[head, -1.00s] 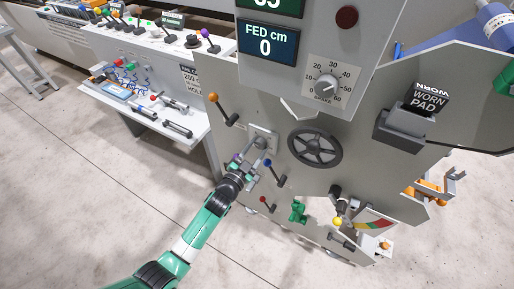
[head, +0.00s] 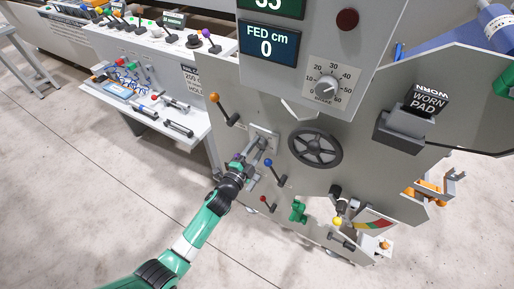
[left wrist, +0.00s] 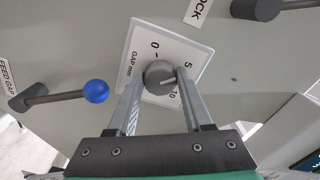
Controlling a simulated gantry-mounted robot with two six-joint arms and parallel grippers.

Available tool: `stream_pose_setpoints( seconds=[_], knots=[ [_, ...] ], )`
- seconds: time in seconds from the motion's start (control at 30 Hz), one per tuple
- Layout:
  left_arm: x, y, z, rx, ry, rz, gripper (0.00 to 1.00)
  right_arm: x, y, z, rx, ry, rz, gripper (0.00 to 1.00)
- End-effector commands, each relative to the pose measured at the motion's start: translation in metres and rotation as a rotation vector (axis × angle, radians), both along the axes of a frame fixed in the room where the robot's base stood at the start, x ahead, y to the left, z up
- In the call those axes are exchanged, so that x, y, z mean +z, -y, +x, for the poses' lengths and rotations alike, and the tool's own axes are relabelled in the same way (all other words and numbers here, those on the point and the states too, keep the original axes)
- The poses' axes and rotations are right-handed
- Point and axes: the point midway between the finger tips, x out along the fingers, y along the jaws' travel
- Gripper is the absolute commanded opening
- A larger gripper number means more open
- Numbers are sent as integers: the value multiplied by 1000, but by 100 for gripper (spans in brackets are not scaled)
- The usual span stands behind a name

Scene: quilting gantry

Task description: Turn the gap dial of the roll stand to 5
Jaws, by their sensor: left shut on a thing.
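The gap dial (left wrist: 159,74) is a round grey knob with a pale pointer mark. It sits on a white plate (left wrist: 138,42) marked GAP mm with 0, 5 and 10. The pointer mark lies on the right side of the knob, toward the 5 and 10 side; its exact reading is hard to tell. My left gripper (left wrist: 157,80) is shut on the dial, one finger on each side. In the head view my left gripper (head: 257,156) reaches the plate (head: 265,132) on the roll stand (head: 233,143) and partly hides the dial. My right gripper is not in view.
A blue-ball lever (left wrist: 96,91) stands close to my left finger. In the head view an orange-ball lever (head: 215,98) is above left, and a dark handwheel (head: 315,148) is to the right. A red-ball lever (head: 264,199) is below. Open floor lies at lower left.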

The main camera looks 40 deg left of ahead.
Motion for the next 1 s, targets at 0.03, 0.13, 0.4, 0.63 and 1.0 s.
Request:
stream_pose_setpoints(
  seconds=[0.03,0.13,0.4,0.63,1.0],
  knots=[
    [1,0,0,0,0,6,0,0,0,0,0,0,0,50],
    [1,0,0,0,-1,11,0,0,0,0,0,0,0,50],
    [1,0,0,0,-1,10,0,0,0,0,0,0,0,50],
    [0,0,0,0,-1,9,81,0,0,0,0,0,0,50],
    [1,2,-8,0,-4,8,81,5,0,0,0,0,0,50]
  ],
)
